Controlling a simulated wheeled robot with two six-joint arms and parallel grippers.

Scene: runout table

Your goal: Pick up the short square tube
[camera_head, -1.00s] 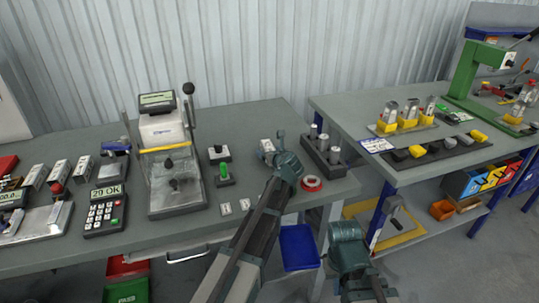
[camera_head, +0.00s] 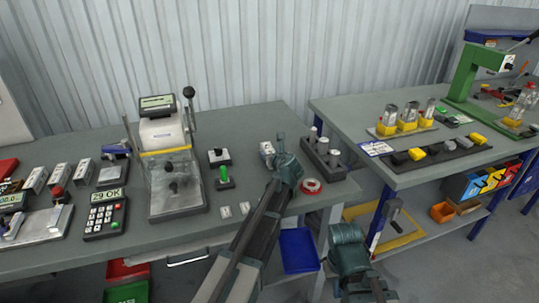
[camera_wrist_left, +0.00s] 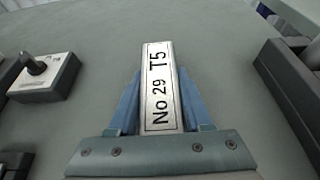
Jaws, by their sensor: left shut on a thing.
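The short square tube (camera_wrist_left: 158,85) lies between the fingers of my left gripper (camera_wrist_left: 158,115) in the left wrist view. It is a light metal piece with a white label reading "No 29 T5". In the head view the tube (camera_head: 266,148) shows just beyond the left gripper (camera_head: 275,152), over the right part of the grey table (camera_head: 120,240). The left gripper is shut on it; I cannot tell whether the tube touches the table. My right gripper (camera_head: 345,238) is low in front of the gap between the tables, and its fingers are not clear.
A dark block with grey cylinders (camera_head: 323,155) stands close right of the left gripper. A red tape ring (camera_head: 311,186) lies at the table edge. A tester machine (camera_head: 172,170) stands further left.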

